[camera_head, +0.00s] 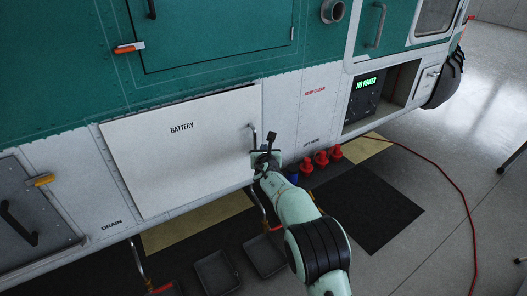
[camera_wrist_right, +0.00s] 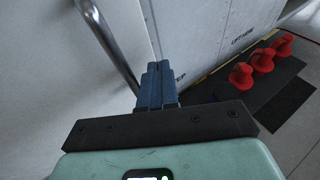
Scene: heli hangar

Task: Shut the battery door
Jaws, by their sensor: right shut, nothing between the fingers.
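The battery door (camera_head: 180,165) is a white panel marked BATTERY, low on the green and white helicopter side. Its face seems to stand slightly proud of the skin around it; how wide any gap is, I cannot tell. A grey metal bar handle (camera_head: 252,131) is at its right edge, and it shows large in the right wrist view (camera_wrist_right: 108,45). My right gripper (camera_head: 268,145) is at the door's right edge, just beside the handle. Its blue fingers (camera_wrist_right: 157,82) are together and empty; whether they touch the door is unclear. My left gripper is out of view.
Dark trays (camera_head: 215,272) lie below the door.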

